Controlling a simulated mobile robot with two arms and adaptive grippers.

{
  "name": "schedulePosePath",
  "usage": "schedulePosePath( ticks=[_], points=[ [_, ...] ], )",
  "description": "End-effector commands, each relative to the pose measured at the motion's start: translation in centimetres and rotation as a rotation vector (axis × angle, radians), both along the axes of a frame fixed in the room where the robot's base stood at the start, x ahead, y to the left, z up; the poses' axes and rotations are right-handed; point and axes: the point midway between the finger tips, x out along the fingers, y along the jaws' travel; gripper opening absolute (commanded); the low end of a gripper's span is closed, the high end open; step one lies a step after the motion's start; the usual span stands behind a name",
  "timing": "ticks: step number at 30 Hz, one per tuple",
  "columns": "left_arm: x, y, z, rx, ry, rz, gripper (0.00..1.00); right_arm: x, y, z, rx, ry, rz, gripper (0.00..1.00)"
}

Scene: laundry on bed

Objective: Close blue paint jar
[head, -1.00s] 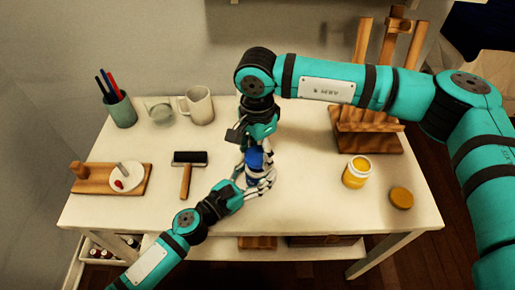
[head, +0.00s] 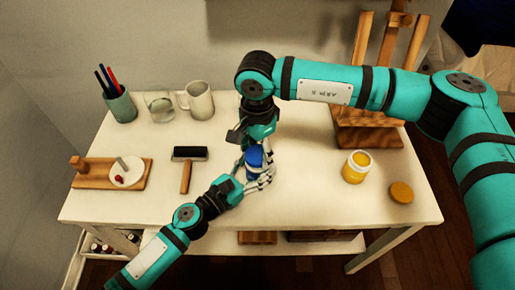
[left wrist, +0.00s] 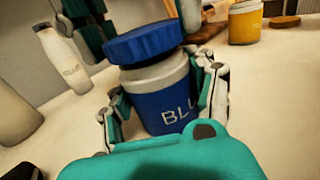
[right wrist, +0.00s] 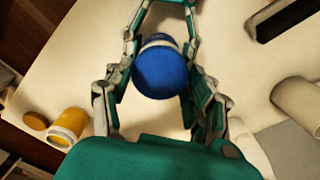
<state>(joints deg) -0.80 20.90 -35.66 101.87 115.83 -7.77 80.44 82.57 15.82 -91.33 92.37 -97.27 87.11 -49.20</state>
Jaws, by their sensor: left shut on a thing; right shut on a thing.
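The blue paint jar (head: 253,172) stands on the white table near its middle. Its blue body with a "BLU" label shows in the left wrist view (left wrist: 160,100). My left gripper (head: 257,177) is shut around the jar body from the front. The blue lid (left wrist: 145,42) sits on top of the jar's pale neck and looks slightly tilted in that view. My right gripper (head: 256,150) comes from above and is shut on the lid, which also shows between its fingers in the right wrist view (right wrist: 162,72). I cannot tell whether the lid is fully seated.
An open yellow jar (head: 356,168) and its lid (head: 401,192) stand at the right. A roller (head: 188,165) lies left of the jar. A mug (head: 198,101), glass (head: 160,107) and pen cup (head: 120,104) stand behind. A wooden easel (head: 367,130) is back right.

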Motion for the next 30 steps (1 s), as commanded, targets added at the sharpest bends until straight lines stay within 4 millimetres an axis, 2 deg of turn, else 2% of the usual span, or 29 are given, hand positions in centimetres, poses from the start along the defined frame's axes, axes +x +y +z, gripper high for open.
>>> schedulePosePath(
  ticks=[22, 26, 30],
  points=[
    [0.0, 0.0, 0.0, 0.001, 0.001, 0.001, 0.0, 0.0, 0.0, -1.2, 0.001, 0.0, -0.027, 0.44],
    [0.0, 0.0, -0.1, 0.001, 0.001, 0.001, 0.0, 0.0, 0.0, -1.2, 0.001, 0.0, -0.217, 0.44],
    [0.0, 0.0, -0.1, 0.001, 0.001, 0.001, 0.0, 0.0, 0.0, -1.2, 0.0, 0.001, -0.577, 0.44]
  ],
)
